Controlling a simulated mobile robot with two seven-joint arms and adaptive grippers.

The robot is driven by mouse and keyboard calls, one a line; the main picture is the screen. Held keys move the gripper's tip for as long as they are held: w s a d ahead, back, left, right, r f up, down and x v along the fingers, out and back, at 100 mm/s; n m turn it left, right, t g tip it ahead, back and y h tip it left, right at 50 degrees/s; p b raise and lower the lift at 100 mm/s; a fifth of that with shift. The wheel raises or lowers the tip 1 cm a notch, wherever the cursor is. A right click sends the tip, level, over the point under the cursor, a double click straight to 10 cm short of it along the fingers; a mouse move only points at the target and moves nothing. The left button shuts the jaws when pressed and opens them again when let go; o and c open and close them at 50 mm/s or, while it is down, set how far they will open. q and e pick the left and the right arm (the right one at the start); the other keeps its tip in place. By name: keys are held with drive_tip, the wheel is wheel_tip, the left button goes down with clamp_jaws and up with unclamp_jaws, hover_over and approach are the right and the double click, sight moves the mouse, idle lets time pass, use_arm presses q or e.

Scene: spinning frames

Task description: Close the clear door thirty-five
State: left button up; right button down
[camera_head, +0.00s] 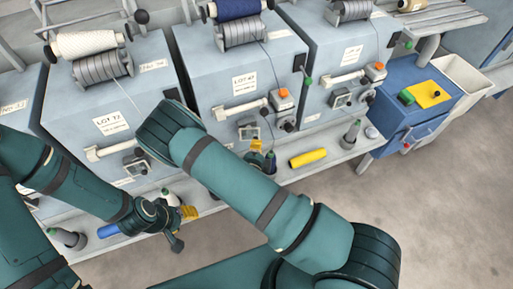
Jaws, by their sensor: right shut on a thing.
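I cannot make out a clear door or the number thirty-five. The grey spinning frames (206,62) stand in a row across the view; readable tags say LOT 77 (112,122) and LOT 47 (244,83). My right gripper (264,160) shows partly behind my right arm, below the LOT 47 frame. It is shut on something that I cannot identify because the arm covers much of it. My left gripper (172,222) is low in front of the LOT 77 frame, above the shelf; its finger opening is unclear.
White bar handles (240,107) jut from the frame fronts. A yellow tube (308,158), a blue tube (108,231) and a grey cone (352,134) are along the front shelf. A blue cabinet (396,83) and white bin (461,72) stand at right. The floor at lower right is clear.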

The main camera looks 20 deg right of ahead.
drive_tip(key=shift+w+d+p, duration=0.9)
drive_tip(key=shift+d+p, duration=0.25)
drive_tip(key=shift+p, duration=0.1)
drive_tip(key=shift+s+a, duration=0.1)
drive_tip(key=shift+a, duration=0.05)
drive_tip(key=shift+s+a, duration=0.3)
drive_tip(key=shift+a, duration=0.3)
